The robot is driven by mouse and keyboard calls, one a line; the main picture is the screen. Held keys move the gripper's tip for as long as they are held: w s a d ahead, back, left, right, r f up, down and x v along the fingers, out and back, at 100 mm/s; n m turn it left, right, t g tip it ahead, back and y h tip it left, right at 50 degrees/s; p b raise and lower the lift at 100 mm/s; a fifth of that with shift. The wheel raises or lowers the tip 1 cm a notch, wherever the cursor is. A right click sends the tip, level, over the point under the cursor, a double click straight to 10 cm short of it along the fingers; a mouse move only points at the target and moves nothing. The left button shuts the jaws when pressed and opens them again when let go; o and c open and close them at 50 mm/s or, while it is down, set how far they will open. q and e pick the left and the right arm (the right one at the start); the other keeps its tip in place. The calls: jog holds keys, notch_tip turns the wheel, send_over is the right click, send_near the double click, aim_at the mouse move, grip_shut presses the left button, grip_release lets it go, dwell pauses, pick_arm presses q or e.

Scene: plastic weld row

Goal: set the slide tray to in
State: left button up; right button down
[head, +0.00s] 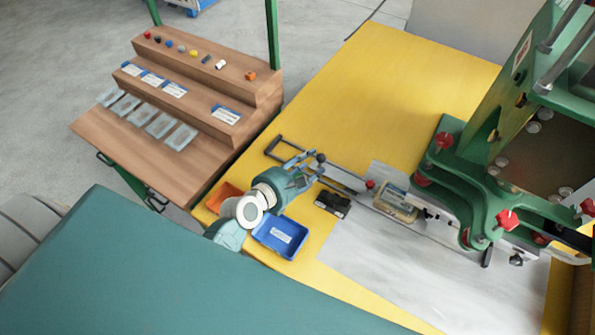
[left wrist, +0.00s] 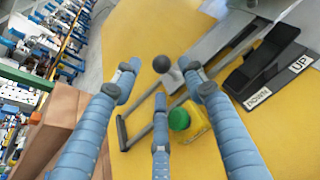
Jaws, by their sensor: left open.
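The slide tray (head: 397,203) is a pale block on the metal rail, just left of the green press in the head view. Its rail runs left to a lever with a black ball knob (head: 320,157); a dark loop handle (head: 272,148) lies beyond. My left gripper (head: 306,168) is open and empty near the knob. In the left wrist view, the blue fingers of my gripper (left wrist: 160,84) are spread, with the knob (left wrist: 161,64) between the outer two. The loop handle (left wrist: 124,130) passes beneath them. I cannot tell whether any finger touches it. My right gripper is out of view.
A black rocker (left wrist: 262,65) marked UP and DOWN and a green button (left wrist: 179,119) are close by. A blue bin (head: 280,237) and an orange bin (head: 222,196) flank my left arm. The green press (head: 480,195) stands right. The yellow bench is clear behind.

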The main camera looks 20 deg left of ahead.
pick_arm(q)
jog(key=v, duration=0.7)
jog(key=shift+s+r, duration=0.1)
jog(key=w+d+r+m+g+h, duration=0.1)
jog(key=w+d+m+g+h, duration=0.15)
jog(key=d+m, duration=0.65)
jog(key=w+d+r+m+g+h, duration=0.15)
jog(key=w+d+m+g, duration=0.35)
jog(key=m, duration=0.8)
jog(key=m+g+y, duration=0.4)
jog(key=m+y, duration=0.3)
jog(key=m, duration=2.3)
send_near(320, 155)
jog(key=f, duration=0.3)
jog(key=w+f, duration=0.1)
jog(key=f, duration=0.5)
jog(key=shift+w+d+f+p, duration=0.2)
jog(key=shift+d+f+p, duration=0.1)
